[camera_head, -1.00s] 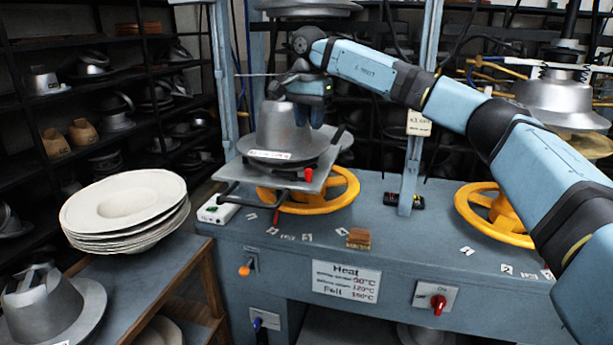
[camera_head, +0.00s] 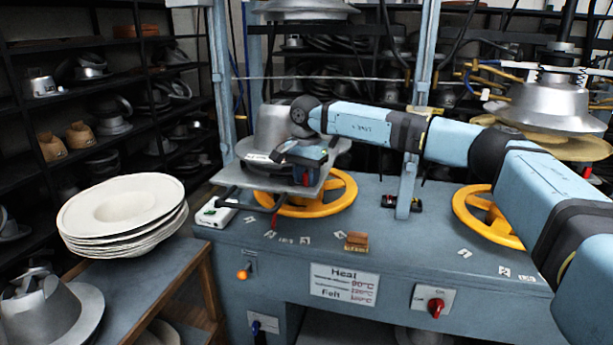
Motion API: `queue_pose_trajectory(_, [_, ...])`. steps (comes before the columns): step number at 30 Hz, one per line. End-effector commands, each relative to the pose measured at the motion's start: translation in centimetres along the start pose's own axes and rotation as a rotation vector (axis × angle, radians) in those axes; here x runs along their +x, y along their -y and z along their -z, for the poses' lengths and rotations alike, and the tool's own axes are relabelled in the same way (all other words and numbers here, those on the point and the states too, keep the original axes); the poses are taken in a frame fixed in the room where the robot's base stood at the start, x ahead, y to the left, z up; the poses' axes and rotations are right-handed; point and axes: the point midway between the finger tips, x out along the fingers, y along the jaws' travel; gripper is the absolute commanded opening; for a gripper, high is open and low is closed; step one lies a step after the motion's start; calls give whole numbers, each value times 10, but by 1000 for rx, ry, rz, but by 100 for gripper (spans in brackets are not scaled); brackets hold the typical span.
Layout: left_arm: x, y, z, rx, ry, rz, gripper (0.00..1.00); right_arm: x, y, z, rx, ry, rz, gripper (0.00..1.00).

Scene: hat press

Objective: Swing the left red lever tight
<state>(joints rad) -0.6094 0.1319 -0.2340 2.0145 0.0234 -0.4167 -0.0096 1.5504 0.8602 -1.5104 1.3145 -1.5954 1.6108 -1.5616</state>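The left red lever (camera_head: 274,221) hangs from the left front of the press plate, a thin dark rod with a red tip, in front of the left yellow wheel (camera_head: 335,200). A second red handle (camera_head: 306,176) shows at the plate's right front, just below my gripper. My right gripper (camera_head: 279,158) is over the plate (camera_head: 231,178), in front of the grey metal hat mould (camera_head: 268,128), and points left. It is up and right of the left lever, apart from it. Its fingers are small and dark, so their opening cannot be told. My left gripper is out of view.
A stack of pale felt hats (camera_head: 123,205) stands on a side table at left. A white box (camera_head: 215,214) and a brown block (camera_head: 356,241) sit on the blue bench (camera_head: 410,245). A blue post (camera_head: 409,185) rises behind my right arm.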

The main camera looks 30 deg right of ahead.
Motion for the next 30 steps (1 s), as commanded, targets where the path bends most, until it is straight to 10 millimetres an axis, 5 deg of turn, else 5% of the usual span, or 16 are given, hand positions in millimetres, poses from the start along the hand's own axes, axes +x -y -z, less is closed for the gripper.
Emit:
queue_pose_trajectory(5, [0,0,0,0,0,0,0,0,0,0,0,0,0,32])
queue_pose_trajectory(10, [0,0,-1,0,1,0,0,0,0,0,0,0,0,0])
queue_pose_trajectory(20, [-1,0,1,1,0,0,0,0,0,-1,33,0,-1,0])
queue_pose_trajectory(30, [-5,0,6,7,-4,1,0,-1,-1,-10,242,1,0,0])
